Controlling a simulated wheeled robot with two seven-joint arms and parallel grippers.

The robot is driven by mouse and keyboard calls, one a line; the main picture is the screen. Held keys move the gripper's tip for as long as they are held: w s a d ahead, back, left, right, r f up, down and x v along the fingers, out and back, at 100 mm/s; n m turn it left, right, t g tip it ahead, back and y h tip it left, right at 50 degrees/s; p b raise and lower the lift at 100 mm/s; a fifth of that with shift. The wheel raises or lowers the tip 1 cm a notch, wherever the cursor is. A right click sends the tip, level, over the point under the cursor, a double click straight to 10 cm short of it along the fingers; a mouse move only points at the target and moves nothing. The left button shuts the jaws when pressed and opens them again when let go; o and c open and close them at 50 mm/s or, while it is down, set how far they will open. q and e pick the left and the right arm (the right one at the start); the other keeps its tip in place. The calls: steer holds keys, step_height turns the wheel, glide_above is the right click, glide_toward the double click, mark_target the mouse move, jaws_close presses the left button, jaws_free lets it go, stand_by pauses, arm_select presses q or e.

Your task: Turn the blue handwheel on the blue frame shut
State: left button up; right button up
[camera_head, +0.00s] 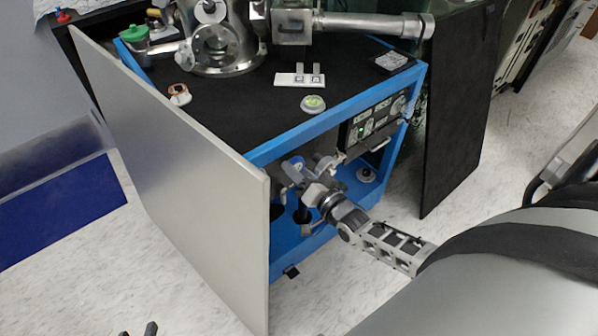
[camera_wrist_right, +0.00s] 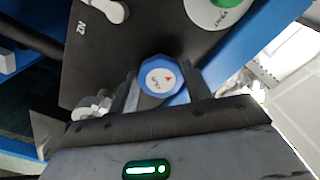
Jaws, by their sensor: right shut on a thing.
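The blue handwheel (camera_wrist_right: 158,76) has a white face with a red mark and shows in the right wrist view between the two fingers of my right gripper (camera_wrist_right: 164,90). In the head view a small blue part of it (camera_head: 296,160) shows at my right gripper (camera_head: 300,172), in the open front of the blue frame (camera_head: 300,135). My right gripper is shut on the handwheel. Two dark fingertips of my left gripper (camera_head: 138,330) show apart at the bottom edge of the head view; the rest of it is out of view.
A silver panel (camera_head: 180,170) stands open left of the frame, and a black panel (camera_head: 460,110) stands at its right. In the right wrist view a green and white round fitting (camera_wrist_right: 218,8) and a white lever marked N2 (camera_wrist_right: 108,9) sit near the handwheel. Steel chamber parts (camera_head: 222,45) stand on top.

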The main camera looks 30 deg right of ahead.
arm_select(q)
steer(key=f+b, duration=0.1)
steer(key=b, duration=0.2)
steer(key=shift+d+f, duration=0.1)
steer(key=shift+f, duration=0.1)
arm_select(e)
steer(key=m, duration=1.1)
steer(key=shift+r, duration=0.1)
arm_select(q)
steer(key=shift+r, duration=0.1)
arm_select(e)
steer(key=o, duration=1)
steer(key=shift+c, duration=0.2)
arm_select(q)
steer(key=shift+f, duration=0.2)
steer(key=shift+s, duration=0.1)
arm_select(e)
steer(key=shift+s, duration=0.15)
